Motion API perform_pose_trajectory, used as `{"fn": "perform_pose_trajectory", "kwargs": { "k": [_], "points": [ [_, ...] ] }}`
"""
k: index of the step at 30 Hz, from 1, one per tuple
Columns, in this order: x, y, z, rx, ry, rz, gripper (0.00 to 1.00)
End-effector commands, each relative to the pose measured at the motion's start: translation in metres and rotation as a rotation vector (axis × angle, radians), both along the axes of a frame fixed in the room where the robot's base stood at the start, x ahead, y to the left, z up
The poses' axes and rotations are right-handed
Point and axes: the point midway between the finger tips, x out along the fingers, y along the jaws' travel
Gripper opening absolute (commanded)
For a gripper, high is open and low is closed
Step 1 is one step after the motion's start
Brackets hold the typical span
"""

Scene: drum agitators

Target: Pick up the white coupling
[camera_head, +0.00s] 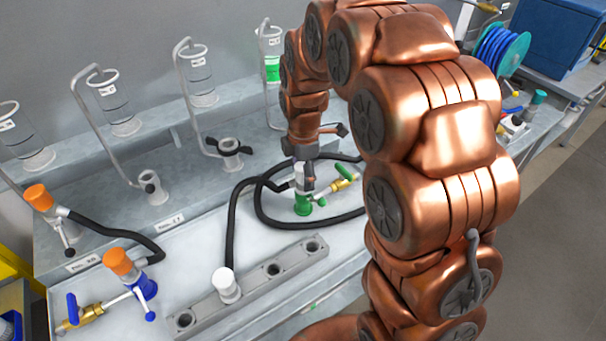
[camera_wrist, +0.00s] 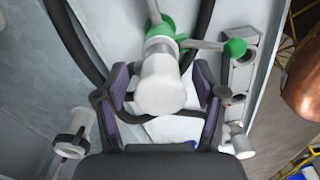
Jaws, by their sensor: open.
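A white coupling (camera_wrist: 160,85) stands between the fingers of my gripper (camera_wrist: 162,78) in the wrist view, above a green-ended valve fitting (camera_wrist: 160,30). The fingers are spread to either side of it, with a visible gap on each side. In the head view my gripper (camera_head: 303,165) is over the green-based fitting (camera_head: 303,208), and it mostly hides the white coupling there. A second white piece (camera_head: 226,284) stands in a grey rack and shows at the lower right of the wrist view (camera_wrist: 238,142).
The grey rack (camera_head: 250,285) has several holes and lies in front. Black hoses (camera_head: 233,215) loop around the fitting. Orange couplings (camera_head: 117,262) on hoses and a blue-handled brass valve (camera_head: 85,315) are at left. Pipe stands with clear cylinders (camera_head: 200,80) line the back.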

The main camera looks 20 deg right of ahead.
Motion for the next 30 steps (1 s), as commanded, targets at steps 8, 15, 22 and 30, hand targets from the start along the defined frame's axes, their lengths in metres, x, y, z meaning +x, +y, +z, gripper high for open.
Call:
{"fn": "perform_pose_trajectory", "kwargs": {
  "k": [8, 15, 22, 30],
  "points": [
    [-0.0006, 0.0001, -0.0046, 0.0, 0.001, -0.001, 0.7],
    [-0.0005, 0.0001, -0.0045, 0.0, 0.001, -0.001, 0.45],
    [-0.0004, 0.0001, -0.0045, 0.0, 0.001, -0.001, 0.21],
    [-0.0004, 0.0002, -0.0043, 0.0, 0.001, -0.001, 0.0]
  ]
}}
